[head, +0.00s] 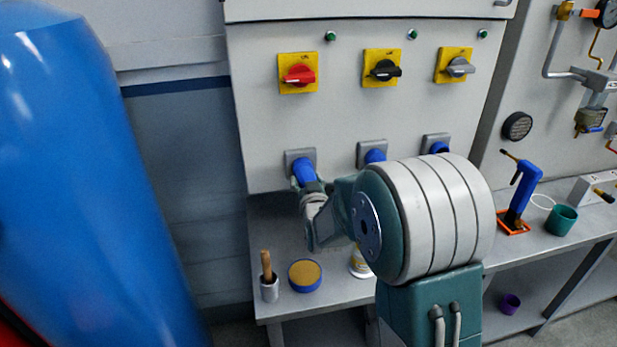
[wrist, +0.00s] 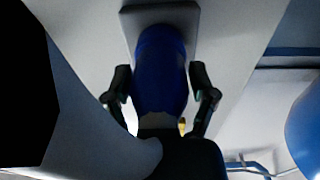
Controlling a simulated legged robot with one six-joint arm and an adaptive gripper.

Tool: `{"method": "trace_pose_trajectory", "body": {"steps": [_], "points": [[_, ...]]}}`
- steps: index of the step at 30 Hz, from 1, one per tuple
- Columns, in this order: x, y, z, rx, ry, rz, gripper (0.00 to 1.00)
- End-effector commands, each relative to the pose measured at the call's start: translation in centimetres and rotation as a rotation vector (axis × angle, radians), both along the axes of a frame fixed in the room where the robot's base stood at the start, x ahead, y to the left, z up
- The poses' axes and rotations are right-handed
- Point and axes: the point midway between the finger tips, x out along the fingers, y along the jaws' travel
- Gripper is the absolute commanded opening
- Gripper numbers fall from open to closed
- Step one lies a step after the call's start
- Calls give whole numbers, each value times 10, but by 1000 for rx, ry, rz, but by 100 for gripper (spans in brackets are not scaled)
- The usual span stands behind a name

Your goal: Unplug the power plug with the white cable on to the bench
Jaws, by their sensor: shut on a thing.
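A blue plug (head: 304,172) sits in the left grey socket (head: 290,156) on the panel, below the red switch (head: 300,75). My gripper (head: 309,188) is shut on this plug, reaching it from below right. In the wrist view the plug (wrist: 160,75) stands between the two dark fingers of my gripper (wrist: 160,92), its far end against the grey socket (wrist: 180,14). A pale, curved shape (wrist: 95,140) at the plug's near end looks like the white cable. Two other blue plugs, the middle one (head: 375,156) and the right one (head: 439,147), are in their sockets.
The grey bench (head: 335,293) below the panel holds a cup with a wooden handle (head: 268,284), a blue tin (head: 304,275) and a white jar (head: 359,264), partly hidden by my arm. A blue clamp (head: 524,188) and teal cup (head: 561,219) stand right. A large blue tank (head: 80,170) is left.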

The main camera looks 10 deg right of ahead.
Motion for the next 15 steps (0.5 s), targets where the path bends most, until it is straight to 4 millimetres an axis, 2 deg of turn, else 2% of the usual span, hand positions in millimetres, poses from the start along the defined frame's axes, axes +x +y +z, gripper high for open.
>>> {"method": "trace_pose_trajectory", "body": {"steps": [1,5,11,15], "points": [[-1,13,3,-11,-5,31,12],[-9,13,5,-10,-9,31,12],[-16,11,6,-8,-12,31,22],[-21,6,6,-3,-13,29,23]]}}
